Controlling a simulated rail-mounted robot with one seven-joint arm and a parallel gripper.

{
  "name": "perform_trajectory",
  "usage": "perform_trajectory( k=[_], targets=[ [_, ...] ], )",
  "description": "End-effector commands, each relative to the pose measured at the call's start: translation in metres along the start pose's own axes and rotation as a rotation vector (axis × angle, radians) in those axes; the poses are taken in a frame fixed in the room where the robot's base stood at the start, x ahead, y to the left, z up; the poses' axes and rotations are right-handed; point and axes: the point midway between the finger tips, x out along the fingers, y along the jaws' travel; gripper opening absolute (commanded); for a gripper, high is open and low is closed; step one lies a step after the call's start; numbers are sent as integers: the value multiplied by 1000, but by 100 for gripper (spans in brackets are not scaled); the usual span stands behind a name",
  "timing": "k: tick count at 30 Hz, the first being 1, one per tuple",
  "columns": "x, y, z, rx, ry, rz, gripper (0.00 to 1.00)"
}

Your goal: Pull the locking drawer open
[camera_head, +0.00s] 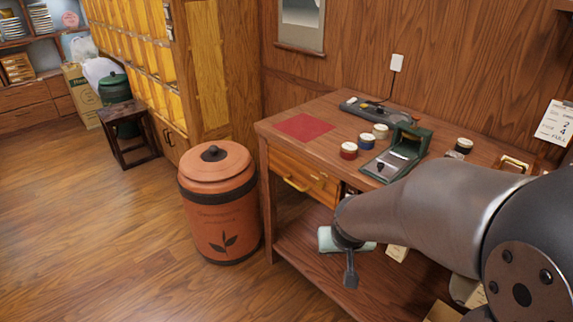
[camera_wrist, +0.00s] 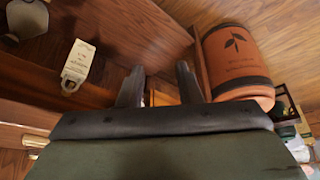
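The wooden drawer (camera_head: 318,187) sits under the left part of the table top and looks shut in the head view. A yellow brass handle (camera_head: 296,185) runs across its front. My gripper (camera_head: 350,272) is in front of the table, below and to the right of the handle, apart from it. In the wrist view the two dark fingers of my gripper (camera_wrist: 158,86) stand apart with nothing clearly held. A small yellowish patch shows between them; I cannot tell what it is. My arm hides the right part of the table front.
An orange tea canister (camera_head: 220,205) stands on the floor just left of the table (camera_head: 285,110), close to the drawer; it also shows in the wrist view (camera_wrist: 236,62). A lower shelf (camera_head: 300,247) runs beneath. Small tins and a green device (camera_head: 399,155) stand on top. The left floor is clear.

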Motion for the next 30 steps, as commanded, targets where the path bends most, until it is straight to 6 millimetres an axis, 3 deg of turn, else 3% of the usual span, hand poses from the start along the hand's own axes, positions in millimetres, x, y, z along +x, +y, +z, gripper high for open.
perform_trajectory(
  k=[1, 3, 6, 10, 13, 18, 23, 30],
  targets=[
    [64, -4, -9, 26, 70, -33, 32],
    [115, -15, -37, 66, 198, -115, 32],
    [179, -35, -70, 155, 375, -284, 32],
    [233, -53, -106, 324, 598, -561, 32],
    [249, -53, -126, 464, 751, -766, 32],
    [248, -37, -143, 630, 930, -1001, 32],
    [242, -31, -152, 675, 985, -1071, 32],
    [247, -47, -184, 671, 985, -1073, 32]
  ],
)
